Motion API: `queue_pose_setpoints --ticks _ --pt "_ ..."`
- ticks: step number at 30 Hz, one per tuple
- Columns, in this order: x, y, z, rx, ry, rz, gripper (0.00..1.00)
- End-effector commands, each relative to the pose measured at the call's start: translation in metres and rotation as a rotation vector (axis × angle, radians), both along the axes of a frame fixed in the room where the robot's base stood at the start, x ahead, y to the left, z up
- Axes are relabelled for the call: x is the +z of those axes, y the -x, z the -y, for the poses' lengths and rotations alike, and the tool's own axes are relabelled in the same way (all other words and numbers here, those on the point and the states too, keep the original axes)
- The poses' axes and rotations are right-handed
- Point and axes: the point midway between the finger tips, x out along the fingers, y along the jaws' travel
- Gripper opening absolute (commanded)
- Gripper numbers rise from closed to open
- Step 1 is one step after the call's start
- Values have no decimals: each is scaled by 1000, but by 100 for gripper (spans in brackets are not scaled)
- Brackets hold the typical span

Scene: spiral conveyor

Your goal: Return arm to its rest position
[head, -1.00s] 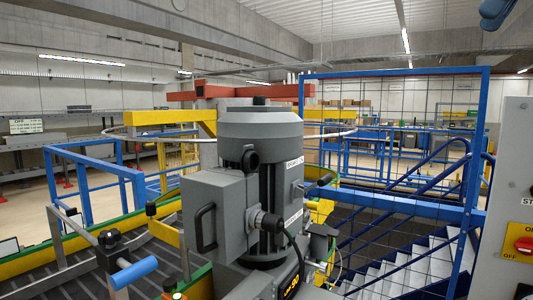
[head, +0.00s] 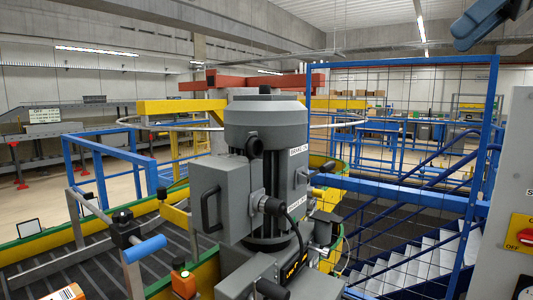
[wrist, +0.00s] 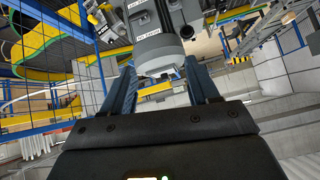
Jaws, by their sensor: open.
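My gripper (wrist: 159,66) is open and empty in the wrist view, its two blue fingers standing apart. The grey motor (wrist: 160,55) shows beyond and between the fingers, with a visible gap to them. In the head view, a blue-grey part of my arm (head: 480,22) hangs at the top right corner. The gripper itself cannot be made out there.
The grey motor housing (head: 262,125) stands upright at centre in the head view. A dark conveyor belt (head: 85,270) runs at lower left. A blue mesh frame (head: 494,110), white stairs (head: 425,255) and a grey panel with a red switch (head: 525,237) are at right.

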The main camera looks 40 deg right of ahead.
Motion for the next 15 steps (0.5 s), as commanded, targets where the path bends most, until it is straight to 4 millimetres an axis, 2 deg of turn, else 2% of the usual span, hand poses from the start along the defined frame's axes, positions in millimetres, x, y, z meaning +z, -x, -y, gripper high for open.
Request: queue_pose_setpoints --ticks 7,15 --pt "-47 -63 -4 24 -183 210 60" --pt "-108 -129 -21 -16 -402 422 60"
